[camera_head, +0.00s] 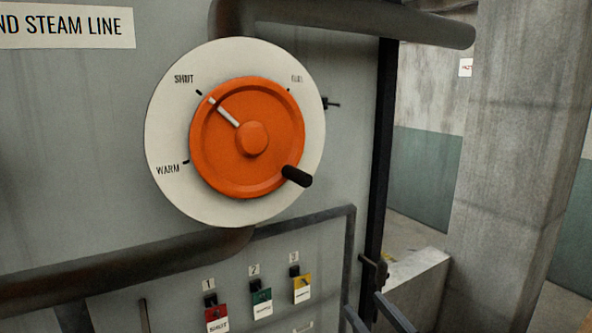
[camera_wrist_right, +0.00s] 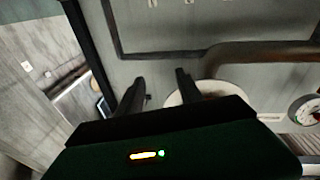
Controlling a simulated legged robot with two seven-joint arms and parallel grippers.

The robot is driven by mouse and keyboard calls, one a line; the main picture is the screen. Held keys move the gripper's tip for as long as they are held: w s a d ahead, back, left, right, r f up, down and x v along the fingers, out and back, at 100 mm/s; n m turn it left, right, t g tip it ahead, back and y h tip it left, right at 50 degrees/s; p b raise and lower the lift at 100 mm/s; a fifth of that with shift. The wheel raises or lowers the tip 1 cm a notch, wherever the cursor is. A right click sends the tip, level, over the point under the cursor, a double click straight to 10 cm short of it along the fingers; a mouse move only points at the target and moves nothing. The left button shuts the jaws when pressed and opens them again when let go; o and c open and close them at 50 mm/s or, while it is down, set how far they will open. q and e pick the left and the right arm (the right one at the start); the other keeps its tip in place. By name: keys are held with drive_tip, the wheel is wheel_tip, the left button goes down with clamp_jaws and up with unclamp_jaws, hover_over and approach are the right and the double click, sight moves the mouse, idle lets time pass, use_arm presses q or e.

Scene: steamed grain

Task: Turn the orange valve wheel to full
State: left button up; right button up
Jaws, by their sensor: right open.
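The orange valve wheel (camera_head: 215,160) is mounted on a round white dial plate (camera_head: 165,130) on the grey panel in the head view. Its white pointer line points up-left, to the SHUT mark. A black handle knob (camera_head: 297,176) sticks out at the wheel's lower right. WARM is printed at the dial's left; the upper-right label is faint. My right gripper (camera_head: 363,302) is at the bottom, below and right of the wheel and apart from it. In the wrist view my right gripper (camera_wrist_right: 160,80) has its fingers apart with nothing between them; the dial is mostly hidden.
A pipe (camera_head: 130,265) runs below the dial and another (camera_head: 360,22) above it. A thin dark rail (camera_head: 310,218) and red, green and yellow tags (camera_head: 262,303) are below. A concrete pillar (camera_head: 515,150) stands right. A gauge (camera_wrist_right: 305,110) shows in the wrist view.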

drive_tip(key=s+a+r+n+y+p, duration=0.1)
drive_tip(key=s+r+n+y+p, duration=0.15)
drive_tip(key=r, duration=0.45)
drive_tip(key=s+a+r+n+y+p, duration=0.1)
drive_tip(key=s+r+y+p, duration=0.15)
drive_tip(key=r, duration=0.55)
drive_tip(key=b, duration=1)
approach(297, 178)
drive_tip(key=w+p, duration=0.1)
drive_tip(key=w+a+p, duration=0.1)
drive_tip(key=w+r+p, duration=0.1)
drive_tip(key=w, duration=0.1)
drive_tip(key=shift+w+a, duration=0.15)
drive_tip(key=p+x, duration=0.1)
drive_tip(key=x, duration=0.2)
drive_tip(key=p+x, duration=0.2)
drive_tip(key=x, duration=0.1)
drive_tip(key=shift+w+a+f, duration=0.1)
drive_tip(key=shift+w+f, duration=0.05)
drive_tip(key=shift+w, duration=0.15)
drive_tip(key=shift+w+a, duration=0.1)
drive_tip(key=shift+a, duration=0.25)
use_arm(q)
drive_tip(key=v, duration=0.2)
drive_tip(key=w+v, duration=0.1)
drive_tip(key=v, duration=0.1)
drive_tip(key=shift+r, duration=0.5)
drive_tip(key=shift+s, duration=0.1)
use_arm(e)
drive_tip(key=shift+c, duration=0.2)
